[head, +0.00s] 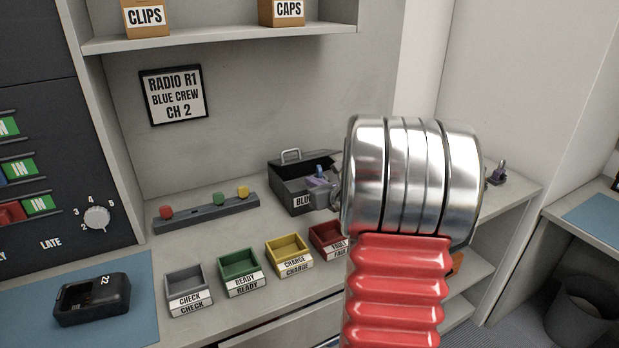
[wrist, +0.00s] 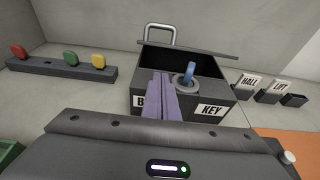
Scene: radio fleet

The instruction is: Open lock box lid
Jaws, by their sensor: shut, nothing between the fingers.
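The lock box (head: 290,196) is a dark grey box on the counter, partly hidden by my arm in the head view. In the wrist view the lock box (wrist: 215,95) has a label reading KEY. A blue key (wrist: 188,70) stands in a round lock on it. The lid (wrist: 200,46) with its metal handle (wrist: 160,30) is raised at the back, and a dark opening shows below it. How far it is tilted is hard to tell. My gripper (wrist: 162,76) has purple fingers, shut and empty, in front of the box and left of the key.
A dark bar (head: 205,213) with red, green and yellow knobs lies left of the box. CHECK (head: 187,283), READY (head: 240,265), CHARGE (head: 288,250) and red (head: 327,235) trays stand in front. Small HALL (wrist: 247,87) and LIFT (wrist: 274,92) holders stand to the right.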

